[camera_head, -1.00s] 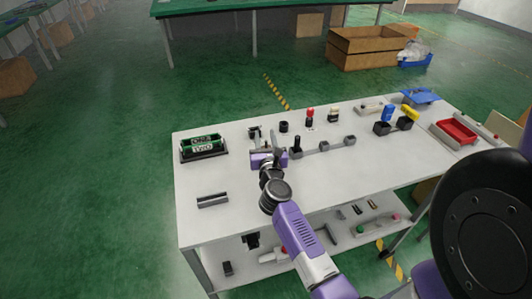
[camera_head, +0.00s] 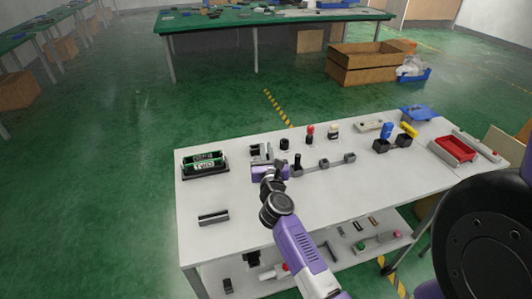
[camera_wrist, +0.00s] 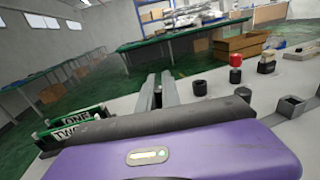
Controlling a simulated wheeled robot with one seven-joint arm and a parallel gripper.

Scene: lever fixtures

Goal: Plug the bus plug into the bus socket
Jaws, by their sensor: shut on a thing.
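My gripper (camera_head: 264,154) is over the back left part of the white table, in front of a small black and grey fixture (camera_head: 254,149). The fixture may be the bus socket, but it is too small to tell. In the wrist view my gripper's two grey fingers (camera_wrist: 158,92) stand close together and point away from the camera. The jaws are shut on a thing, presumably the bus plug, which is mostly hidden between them. I cannot tell whether it touches the fixture.
A green-panelled box (camera_head: 204,162) stands left on the table. A black cylinder (camera_head: 284,144), a red-topped post (camera_head: 310,131) and a white-topped post (camera_head: 333,130) stand right of my gripper. A grey lever fixture (camera_head: 324,163) lies nearby. The table's front middle is clear.

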